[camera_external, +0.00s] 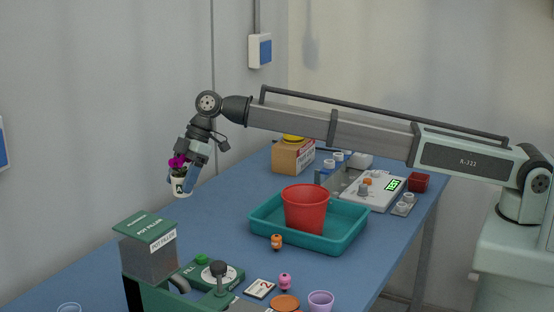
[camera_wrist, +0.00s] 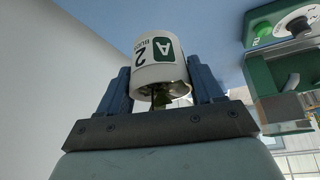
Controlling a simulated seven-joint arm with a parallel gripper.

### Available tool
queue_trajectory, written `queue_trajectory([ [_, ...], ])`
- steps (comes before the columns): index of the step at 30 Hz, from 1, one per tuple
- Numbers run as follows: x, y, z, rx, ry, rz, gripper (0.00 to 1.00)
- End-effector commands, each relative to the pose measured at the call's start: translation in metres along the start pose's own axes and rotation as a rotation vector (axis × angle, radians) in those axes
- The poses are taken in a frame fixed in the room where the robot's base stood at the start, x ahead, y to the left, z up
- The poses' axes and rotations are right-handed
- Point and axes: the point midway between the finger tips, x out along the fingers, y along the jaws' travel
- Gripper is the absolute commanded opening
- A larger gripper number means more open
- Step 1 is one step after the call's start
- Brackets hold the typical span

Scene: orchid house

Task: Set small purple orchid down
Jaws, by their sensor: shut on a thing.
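The small purple orchid (camera_external: 178,162) stands in a white pot (camera_external: 181,187) with a dark label, held in the air over the far left part of the blue table. My gripper (camera_external: 190,176) is shut on this pot, seen at the left in the external view. In the wrist view the white pot (camera_wrist: 159,58) sits between the two blue fingers of my gripper (camera_wrist: 163,84). It shows a green "A" label and a "2", which appear upside down. The flowers are hidden in the wrist view.
A green pot filler machine (camera_external: 149,245) stands at the table's front left. A teal tray (camera_external: 343,240) holds a red pot (camera_external: 306,208). A cardboard box (camera_external: 293,157) and a scale (camera_external: 373,189) stand farther back. The blue table (camera_external: 222,205) is bare left of the tray.

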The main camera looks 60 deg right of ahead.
Motion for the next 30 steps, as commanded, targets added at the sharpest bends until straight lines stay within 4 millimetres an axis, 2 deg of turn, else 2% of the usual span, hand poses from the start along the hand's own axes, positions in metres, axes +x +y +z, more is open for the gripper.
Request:
queue_trajectory([
  [1,0.000,0.009,-0.001,0.012,0.000,0.007,0.30],
  [5,0.005,0.016,0.003,0.028,0.001,0.016,0.30],
  [15,0.048,0.015,0.028,0.028,0.000,0.015,0.30],
  [30,0.087,0.015,0.050,0.026,0.001,0.016,0.30],
])
